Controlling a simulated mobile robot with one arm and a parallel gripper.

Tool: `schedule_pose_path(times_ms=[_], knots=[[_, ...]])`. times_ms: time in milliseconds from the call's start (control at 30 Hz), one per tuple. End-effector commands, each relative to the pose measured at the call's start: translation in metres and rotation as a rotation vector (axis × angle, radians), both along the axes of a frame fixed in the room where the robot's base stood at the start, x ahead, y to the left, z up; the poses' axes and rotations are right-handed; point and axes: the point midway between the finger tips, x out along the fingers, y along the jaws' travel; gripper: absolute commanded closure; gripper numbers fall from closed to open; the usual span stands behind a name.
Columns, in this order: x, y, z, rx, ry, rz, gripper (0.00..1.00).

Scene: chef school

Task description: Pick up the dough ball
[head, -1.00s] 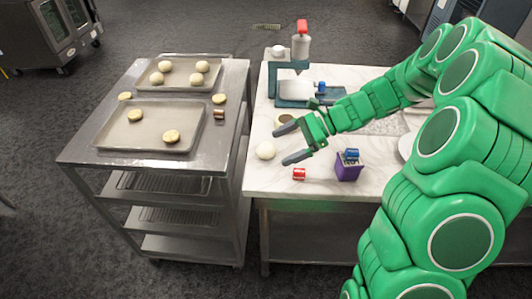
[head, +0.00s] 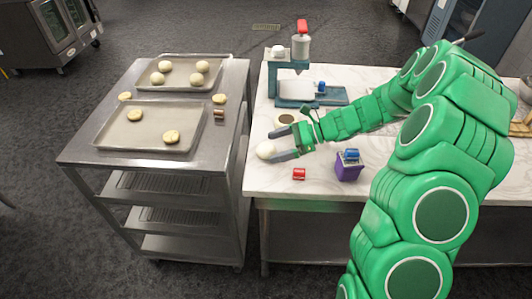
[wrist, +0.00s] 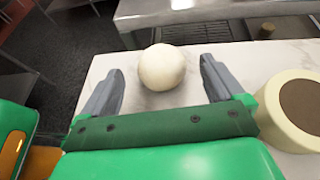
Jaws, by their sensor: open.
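The dough ball (head: 266,150) is a pale round ball on the left part of the white marble tabletop (head: 262,185). In the wrist view the dough ball (wrist: 162,67) sits just ahead of and between the two grey fingers. My gripper (head: 276,146) is open and empty, low over the tabletop, with its fingers pointing left at the ball. It also shows in the wrist view (wrist: 160,85), with clear gaps on both sides of the ball.
A red can (head: 299,174) and a purple box (head: 348,168) with a blue item on it stand near the front edge. A round container (head: 285,119) and a teal-based machine (head: 297,92) are behind. A metal cart (head: 85,150) with dough trays stands left.

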Motion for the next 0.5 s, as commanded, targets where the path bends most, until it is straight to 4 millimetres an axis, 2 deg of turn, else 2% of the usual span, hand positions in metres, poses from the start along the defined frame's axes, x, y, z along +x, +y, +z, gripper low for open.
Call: schedule_pose_path(times_ms=[233,500], knots=[[-0.003,0.032,-0.009,-0.001,0.001,0.003,0.05],[-0.003,0.037,-0.011,-0.001,-0.001,0.000,0.05]])
